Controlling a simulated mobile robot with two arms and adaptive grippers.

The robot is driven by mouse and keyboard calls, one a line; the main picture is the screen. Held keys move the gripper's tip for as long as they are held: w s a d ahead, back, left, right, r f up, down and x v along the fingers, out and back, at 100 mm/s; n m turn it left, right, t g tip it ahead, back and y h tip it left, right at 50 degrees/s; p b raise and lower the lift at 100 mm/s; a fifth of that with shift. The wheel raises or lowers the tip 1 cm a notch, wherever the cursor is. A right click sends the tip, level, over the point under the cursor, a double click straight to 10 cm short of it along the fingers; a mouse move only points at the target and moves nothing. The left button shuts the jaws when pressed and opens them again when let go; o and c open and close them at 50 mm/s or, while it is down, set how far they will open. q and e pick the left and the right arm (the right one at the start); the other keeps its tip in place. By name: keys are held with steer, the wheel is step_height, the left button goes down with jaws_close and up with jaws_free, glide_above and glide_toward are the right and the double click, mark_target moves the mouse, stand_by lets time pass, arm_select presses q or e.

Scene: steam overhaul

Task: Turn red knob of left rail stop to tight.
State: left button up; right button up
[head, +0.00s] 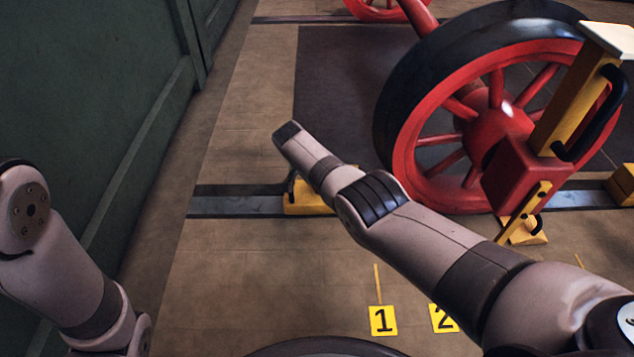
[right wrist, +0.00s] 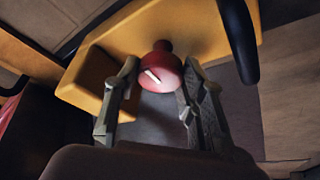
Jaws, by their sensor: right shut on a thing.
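The left rail stop (head: 306,198) is a yellow block on the rail, left of the big wheel. My right arm partly covers it in the head view. Its yellow body (right wrist: 150,38) fills the upper part of the right wrist view. The red knob (right wrist: 161,69) is round, with a white line on its face running down to the right. My right gripper (right wrist: 158,84) has one finger on either side of the knob and is shut on it. Knob and fingers are hidden in the head view. My left gripper is out of view; only its arm shows at the left.
A large red spoked wheel (head: 407,152) with a black rim stands on the rail (head: 238,205), right of my right forearm. A green wall (head: 95,95) bounds the left. Floor tags 1 (head: 383,321) and 2 (head: 443,318) lie in front.

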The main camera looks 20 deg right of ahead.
stand_by(0.3)
steer(key=o, duration=1.1)
steer(key=shift+a+r, duration=0.3)
steer(key=shift+r, duration=0.4)
steer(key=v, duration=1)
steer(key=shift+s+a+r, duration=0.1)
steer(key=shift+s+r, duration=0.1)
steer(key=shift+s, duration=0.05)
steer(key=shift+w, duration=0.1)
